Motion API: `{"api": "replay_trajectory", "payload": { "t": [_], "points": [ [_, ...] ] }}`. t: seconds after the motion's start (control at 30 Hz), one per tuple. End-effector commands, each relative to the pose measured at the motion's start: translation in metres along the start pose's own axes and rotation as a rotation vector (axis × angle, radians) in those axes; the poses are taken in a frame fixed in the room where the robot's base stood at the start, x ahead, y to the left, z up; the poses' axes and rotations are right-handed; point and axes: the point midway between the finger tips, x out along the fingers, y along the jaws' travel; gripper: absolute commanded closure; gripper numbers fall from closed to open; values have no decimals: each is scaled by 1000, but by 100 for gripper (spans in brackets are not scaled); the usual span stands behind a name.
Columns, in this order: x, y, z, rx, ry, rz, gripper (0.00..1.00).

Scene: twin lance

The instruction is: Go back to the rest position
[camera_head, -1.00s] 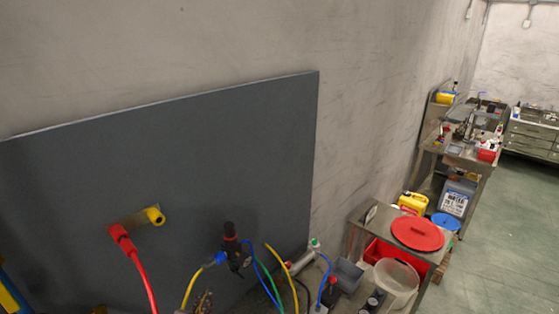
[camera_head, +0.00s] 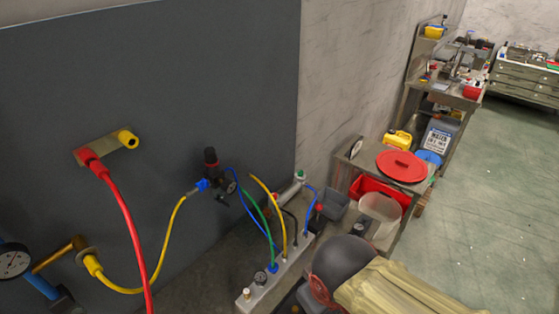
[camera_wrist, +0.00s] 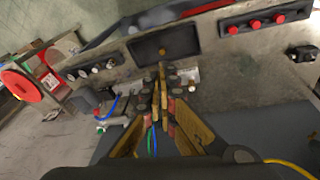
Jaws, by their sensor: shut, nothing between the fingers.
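My gripper (camera_wrist: 163,75) shows in the wrist view, its gold-coloured fingers closed together with nothing between them. It is in front of a grey panel (camera_wrist: 205,42) with red buttons and a dark recessed plate. I cannot make out the gripper in the head view. There, a red lance and hose (camera_head: 122,210) sits at the left of a wall plate (camera_head: 105,150), with a yellow open-ended fitting (camera_head: 128,139) at its right. A yellow hose (camera_head: 165,245) runs from a brass fitting (camera_head: 72,252) to a black regulator (camera_head: 212,168).
A manifold block (camera_head: 265,285) with blue, green and yellow hoses stands at the bottom centre. A bench with a red lid (camera_head: 402,166) and clear tub (camera_head: 380,212) is to the right. A gauge (camera_head: 14,260) is at the left edge. The floor at right is clear.

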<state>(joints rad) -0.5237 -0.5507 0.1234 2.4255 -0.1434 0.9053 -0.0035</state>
Motion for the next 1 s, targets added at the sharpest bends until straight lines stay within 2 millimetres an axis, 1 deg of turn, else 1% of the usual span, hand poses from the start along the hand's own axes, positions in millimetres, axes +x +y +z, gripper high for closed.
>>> {"api": "replay_trajectory", "payload": {
  "t": [0.03, 0.17, 0.2, 0.4, 0.5, 0.63, 1.0],
  "points": [
    [2, 9, 7, 95, 30, -12, 100],
    [-4, 30, 20, 289, 102, -29, 100],
    [-6, 38, 24, 340, 125, -24, 100],
    [-16, 80, 46, 515, 204, 51, 100],
    [-16, 92, 54, 564, 215, 75, 100],
    [-15, 99, 59, 594, 213, 88, 100],
    [-15, 100, 60, 596, 213, 89, 100]
  ]
}}
